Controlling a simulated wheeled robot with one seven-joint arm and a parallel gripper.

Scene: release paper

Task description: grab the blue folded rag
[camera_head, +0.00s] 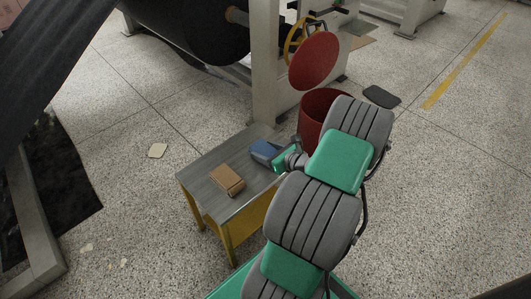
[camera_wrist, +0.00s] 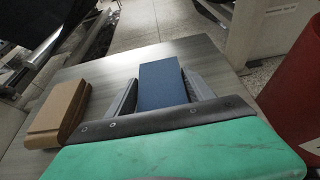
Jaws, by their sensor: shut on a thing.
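The blue folded rag (camera_head: 263,150) is at the right side of a small grey-topped table (camera_head: 218,163). In the wrist view the blue rag (camera_wrist: 162,84) lies between the two grey fingers of my gripper (camera_wrist: 160,93), which are shut on its sides. My gripper (camera_head: 280,158) reaches in from the right in the head view, and its fingertips are hard to make out there. I cannot tell whether the rag still touches the tabletop.
A brown block-like bundle (camera_head: 227,180) lies on the table to the left; it also shows in the wrist view (camera_wrist: 58,112). A red bin (camera_head: 312,115) stands just right of the table, with a round red lid (camera_head: 314,61) above it. Large machinery stands behind.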

